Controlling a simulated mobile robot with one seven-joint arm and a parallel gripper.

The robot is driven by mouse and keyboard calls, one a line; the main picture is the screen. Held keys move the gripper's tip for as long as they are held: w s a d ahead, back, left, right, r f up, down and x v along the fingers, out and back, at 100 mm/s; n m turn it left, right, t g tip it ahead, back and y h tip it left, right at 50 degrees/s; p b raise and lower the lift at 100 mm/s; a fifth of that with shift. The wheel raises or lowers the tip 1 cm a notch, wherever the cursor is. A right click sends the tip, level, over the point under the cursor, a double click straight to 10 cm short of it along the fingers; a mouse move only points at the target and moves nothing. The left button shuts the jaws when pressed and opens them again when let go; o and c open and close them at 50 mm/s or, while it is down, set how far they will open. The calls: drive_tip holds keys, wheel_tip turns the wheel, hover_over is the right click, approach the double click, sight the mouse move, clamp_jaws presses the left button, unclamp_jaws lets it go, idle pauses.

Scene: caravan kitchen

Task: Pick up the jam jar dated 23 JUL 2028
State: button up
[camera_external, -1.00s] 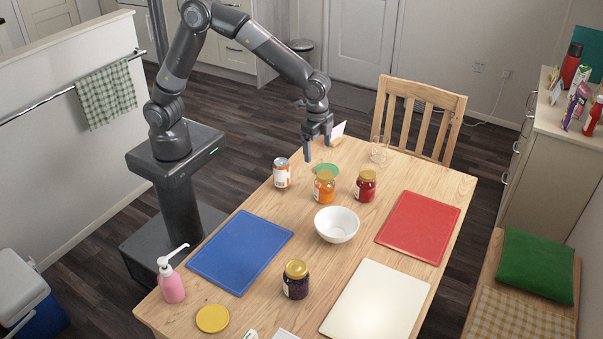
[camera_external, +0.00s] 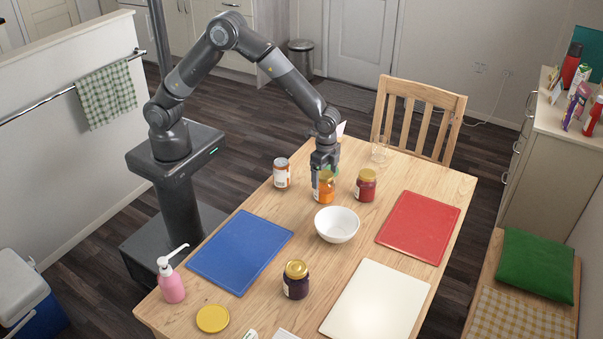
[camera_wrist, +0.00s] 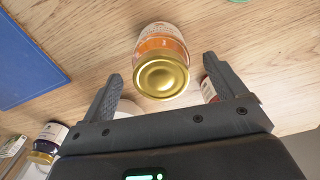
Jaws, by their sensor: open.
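My gripper (camera_external: 324,178) is open and reaches down over the jar of orange jam (camera_external: 325,190), its fingers on either side near the gold lid. In the wrist view the orange jar (camera_wrist: 160,50) sits between the spread fingers (camera_wrist: 163,68), with its lid towards me; contact cannot be told. Part of its pale label shows, but no date is readable. A red jam jar (camera_external: 365,187) stands just right of it, partly behind a finger in the wrist view. A dark purple jam jar (camera_external: 296,285) stands nearer the front. Their dates are unreadable too.
A white bowl (camera_external: 337,225) stands close in front of the jars, and a can (camera_external: 281,173) to their left. Blue (camera_external: 240,250), red (camera_external: 418,227) and white (camera_external: 375,300) boards lie flat. Glasses (camera_external: 380,148) stand behind. A pink pump bottle (camera_external: 171,283) stands front left.

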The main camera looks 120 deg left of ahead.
wheel_tip(320, 180, down, 3)
drive_tip(key=shift+a+r, duration=0.1)
drive_tip(key=shift+c, duration=0.2)
drive_tip(key=shift+r, duration=0.1)
drive_tip(key=c, duration=1.3)
